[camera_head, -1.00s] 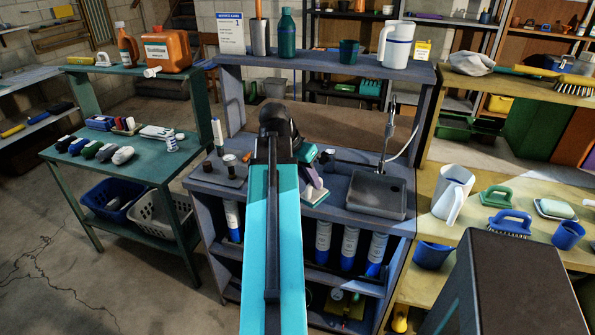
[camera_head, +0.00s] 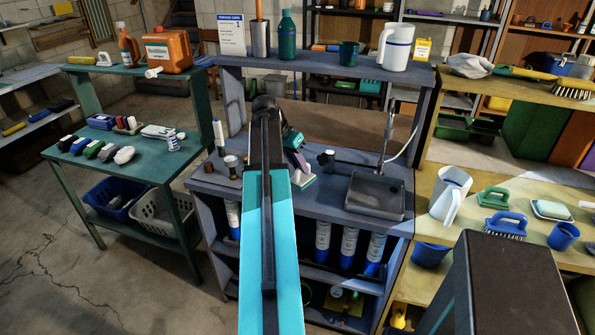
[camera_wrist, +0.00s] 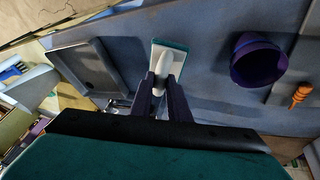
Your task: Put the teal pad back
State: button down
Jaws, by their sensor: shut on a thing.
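The teal pad (camera_wrist: 168,48), a flat pale block with a teal edge and a white handle, is in my gripper (camera_wrist: 166,84). In the wrist view the two dark purple fingers are closed on the handle from both sides. In the head view the pad (camera_head: 304,180) shows below my gripper (camera_head: 297,160), just right of my arm, tilted and over the grey-blue bench (camera_head: 330,200). I cannot tell whether its underside touches the bench. My arm hides part of the bench behind it.
A grey sink (camera_head: 376,196) with a tall tap stands right of the pad. A purple cup (camera_wrist: 257,60) and an orange-handled tool (camera_wrist: 300,95) are at the right in the wrist view.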

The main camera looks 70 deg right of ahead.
aim_at(300, 175)
jog(key=shift+d, duration=0.1)
dwell(0.3)
jog(key=shift+w+d, duration=0.4)
jog(key=shift+f+p, duration=0.9)
jog(key=shift+f, duration=0.95)
jog(key=shift+f, duration=0.1)
jog(key=c, duration=1.7)
grip_release()
jog(key=shift+r, duration=0.2)
jog(key=shift+b+v, duration=1.3)
jog(key=shift+v, duration=4.65)
